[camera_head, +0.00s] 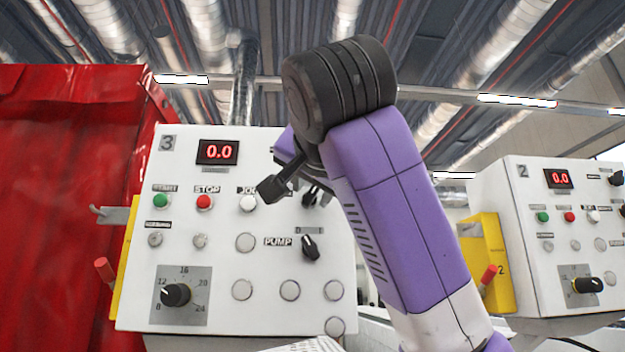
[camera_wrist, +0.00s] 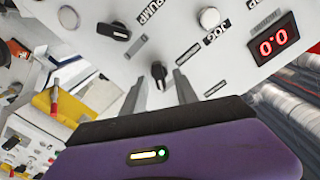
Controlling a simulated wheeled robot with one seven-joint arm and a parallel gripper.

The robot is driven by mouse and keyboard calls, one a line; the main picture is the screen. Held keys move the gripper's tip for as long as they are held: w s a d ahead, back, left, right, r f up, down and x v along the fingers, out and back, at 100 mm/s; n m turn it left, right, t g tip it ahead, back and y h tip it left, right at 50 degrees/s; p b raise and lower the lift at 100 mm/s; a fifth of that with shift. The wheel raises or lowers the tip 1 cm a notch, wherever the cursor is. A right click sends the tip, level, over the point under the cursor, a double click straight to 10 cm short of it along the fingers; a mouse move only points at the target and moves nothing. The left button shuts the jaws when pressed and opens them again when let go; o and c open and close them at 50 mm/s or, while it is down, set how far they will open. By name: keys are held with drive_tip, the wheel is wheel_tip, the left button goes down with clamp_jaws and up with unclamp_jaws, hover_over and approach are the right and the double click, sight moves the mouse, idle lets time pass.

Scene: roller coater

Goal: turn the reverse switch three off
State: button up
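The number three panel (camera_head: 210,262) is white, with a red 0.0 display (camera_head: 217,152). In the wrist view a black rotary switch (camera_wrist: 158,71), which I take to be the reverse switch, sits between the PUMP knob and the JOG button. Its labels are too blurred to read. My gripper (camera_wrist: 160,84) points at the panel, its two fingers spread apart on either side of this switch with gaps visible. Whether the fingertips reach past the knob is unclear. In the head view my gripper (camera_head: 286,190) and arm cover most of the switch area.
The PUMP knob (camera_head: 310,248) is below the gripper and also shows in the wrist view (camera_wrist: 116,32). The JOG button (camera_head: 249,203) is close on the left. A dial (camera_head: 176,294) is lower left. Panel two (camera_head: 565,235) stands right; a red curtain (camera_head: 65,200) hangs left.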

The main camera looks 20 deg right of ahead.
drive_tip(key=shift+w+d, duration=0.15)
drive_tip(key=shift+w, duration=0.3)
drive_tip(key=shift+c, duration=0.2)
clamp_jaws()
drive_tip(key=shift+n, duration=0.4)
drive_tip(key=n+b, duration=0.1)
drive_tip(key=n, duration=1)
drive_tip(key=shift+a, duration=0.2)
